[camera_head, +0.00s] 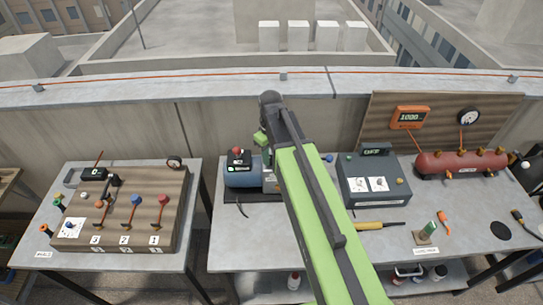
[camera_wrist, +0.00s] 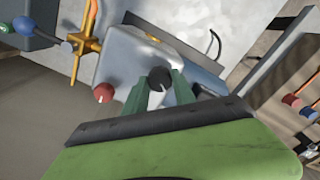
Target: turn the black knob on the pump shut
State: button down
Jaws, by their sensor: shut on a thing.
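The black knob (camera_wrist: 159,77) shows in the wrist view, between the two green fingers of my gripper (camera_wrist: 159,92). The fingers are shut on it, one on each side. The knob sits at the edge of the pump's pale grey face (camera_wrist: 122,58) in this view. In the head view the pump (camera_head: 242,178) is a blue body with a dark top at the left of the middle bench. My green arm hides its right side and the black knob there.
A red knob (camera_wrist: 103,93) is close left of my fingers, and a brass pipe fitting (camera_wrist: 88,45) stands beyond it. A grey box (camera_head: 373,182) is right of my arm. A wooden valve board (camera_head: 150,195) lies on the left table, across a gap.

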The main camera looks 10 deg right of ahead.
aim_at(271, 158)
jog(key=m, duration=0.5)
jog(key=shift+m, duration=0.3)
jog(key=m, duration=0.5)
jog(key=shift+m, duration=0.4)
jog(key=c, duration=1)
grip_release()
jog(key=shift+c, duration=0.2)
notch_tip(271, 158, up, 17)
jog(key=p, duration=1.7)
jog(key=shift+r, duration=0.2)
